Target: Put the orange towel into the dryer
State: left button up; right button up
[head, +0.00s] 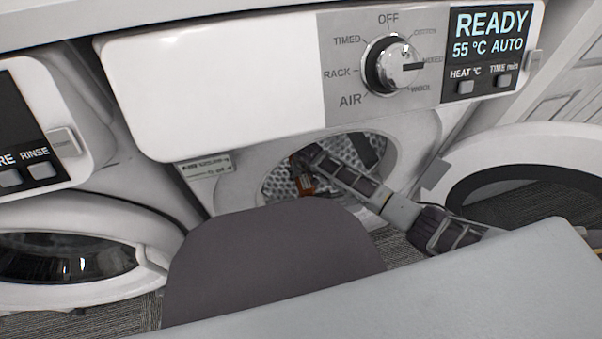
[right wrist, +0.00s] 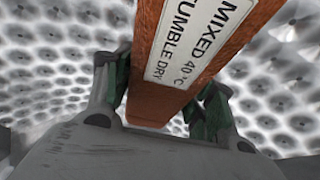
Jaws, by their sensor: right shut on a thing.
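The orange towel (right wrist: 150,104) is inside the dryer drum, with a white label reading "MIXED 40 °C TUMBLE DRY". My right gripper (right wrist: 160,95) is shut on it, with a green-padded finger on each side. In the head view a small part of the towel (head: 306,185) shows in the drum opening by my right gripper (head: 301,164). The dryer (head: 210,85) has its door (head: 470,150) swung open to the right. The perforated drum wall (right wrist: 50,75) surrounds the towel in the right wrist view. My left gripper is not in view.
The dryer's panel has a dial (head: 393,65) and a display (head: 489,33) reading "READY 55 °C AUTO". A washer with a closed round door (head: 70,257) stands at the left. The open dryer door stands close to my right arm.

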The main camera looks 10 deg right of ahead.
jog(key=shift+f, duration=0.1)
jog(key=o, duration=1.2)
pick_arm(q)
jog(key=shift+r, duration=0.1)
pick_arm(e)
jog(key=shift+p+v, duration=0.4)
jog(key=shift+v, duration=0.5)
jog(key=shift+p+v, duration=2.2)
jog(key=shift+v, duration=3)
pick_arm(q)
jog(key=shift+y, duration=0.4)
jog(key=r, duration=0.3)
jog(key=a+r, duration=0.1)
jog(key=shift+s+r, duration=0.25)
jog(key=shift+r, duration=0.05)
